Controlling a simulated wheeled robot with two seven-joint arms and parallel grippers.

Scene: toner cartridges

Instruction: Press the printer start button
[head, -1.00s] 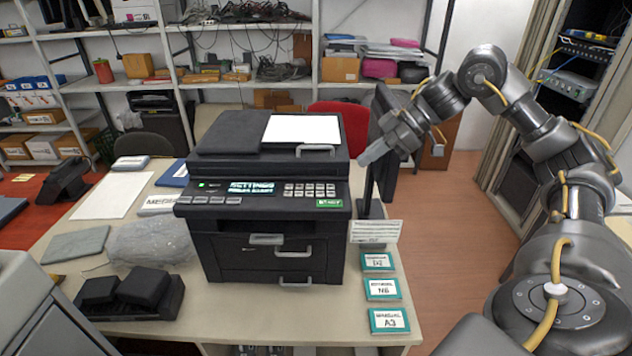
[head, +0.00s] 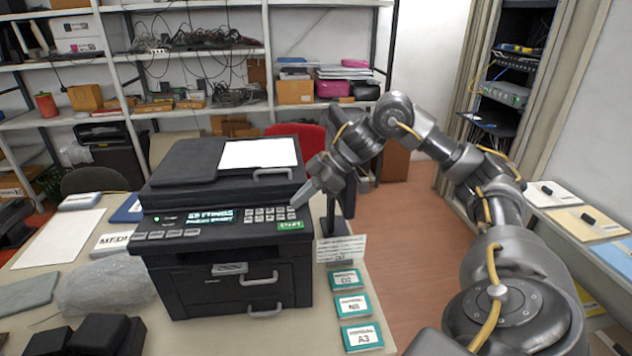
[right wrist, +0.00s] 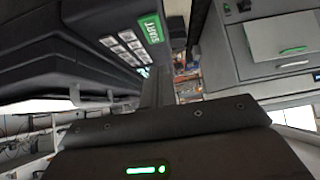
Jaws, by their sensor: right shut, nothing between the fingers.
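The black printer (head: 215,275) stands on the table, with a lit display (head: 197,216), a keypad (head: 266,214) and a green START button (head: 290,225) at the panel's right end. The START button also shows in the right wrist view (right wrist: 151,28), near the top. My right gripper (head: 298,203) is shut and empty, pointing down-left at the printer's right edge. Its tips look just above and right of the START button; contact does not show. In the right wrist view, the shut fingers (right wrist: 160,80) lie below the button in the picture. My left gripper is not in view.
A monitor (head: 347,205) stands behind my right gripper. A plastic bag (head: 105,284) and black parts (head: 88,336) are on the left. Floor (head: 400,215) to the right is clear.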

